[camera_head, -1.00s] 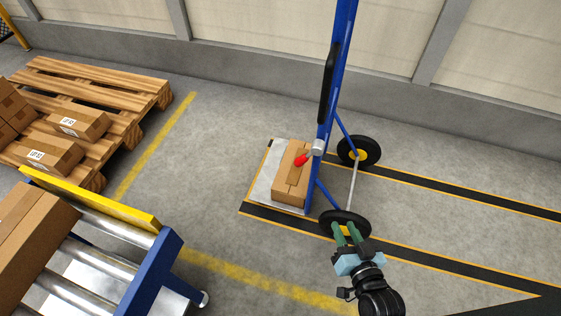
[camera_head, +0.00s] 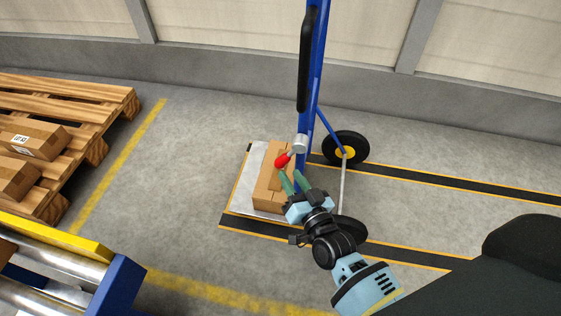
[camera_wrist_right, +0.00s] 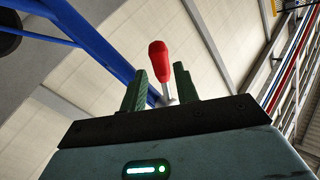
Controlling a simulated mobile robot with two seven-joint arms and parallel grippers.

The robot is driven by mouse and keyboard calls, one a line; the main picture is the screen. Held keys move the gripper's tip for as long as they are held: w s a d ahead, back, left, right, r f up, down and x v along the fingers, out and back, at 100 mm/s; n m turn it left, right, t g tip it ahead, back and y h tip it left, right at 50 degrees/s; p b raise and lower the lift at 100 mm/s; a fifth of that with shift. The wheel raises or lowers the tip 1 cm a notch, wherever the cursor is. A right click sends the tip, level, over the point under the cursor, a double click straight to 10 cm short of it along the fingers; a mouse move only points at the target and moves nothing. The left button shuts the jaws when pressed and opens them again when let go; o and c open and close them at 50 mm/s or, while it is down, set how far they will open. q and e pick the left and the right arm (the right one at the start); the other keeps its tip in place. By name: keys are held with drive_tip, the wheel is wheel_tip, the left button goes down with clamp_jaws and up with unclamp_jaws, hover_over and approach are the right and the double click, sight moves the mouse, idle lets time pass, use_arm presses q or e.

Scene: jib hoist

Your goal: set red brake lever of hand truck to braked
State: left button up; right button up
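The blue hand truck (camera_head: 319,60) stands upright near the wall, with a cardboard box (camera_head: 270,190) on its toe plate. Its red brake lever (camera_head: 282,161) sticks out from a grey hub (camera_head: 300,143) on the frame and points down to the left in the head view. My right gripper (camera_head: 291,180) is open just below the lever, its green fingers pointing up toward it. In the right wrist view the red knob (camera_wrist_right: 158,60) and its metal stem show beyond and between the two spread fingers (camera_wrist_right: 160,92); contact is not visible. My left gripper is not in view.
A roller conveyor (camera_head: 60,260) with a yellow edge stands at the lower left. A wooden pallet (camera_head: 90,95) with boxes lies at the left. A truck wheel (camera_head: 345,147) sits right of the frame. Open floor lies between pallet and truck.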

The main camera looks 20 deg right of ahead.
sight(282, 162)
drive_tip(key=w+b, duration=0.1)
drive_tip(key=w, duration=0.5)
drive_tip(key=shift+w+a+b, duration=0.15)
drive_tip(key=shift+a+b, duration=0.05)
drive_tip(key=shift+b, duration=0.15)
clamp_jaws()
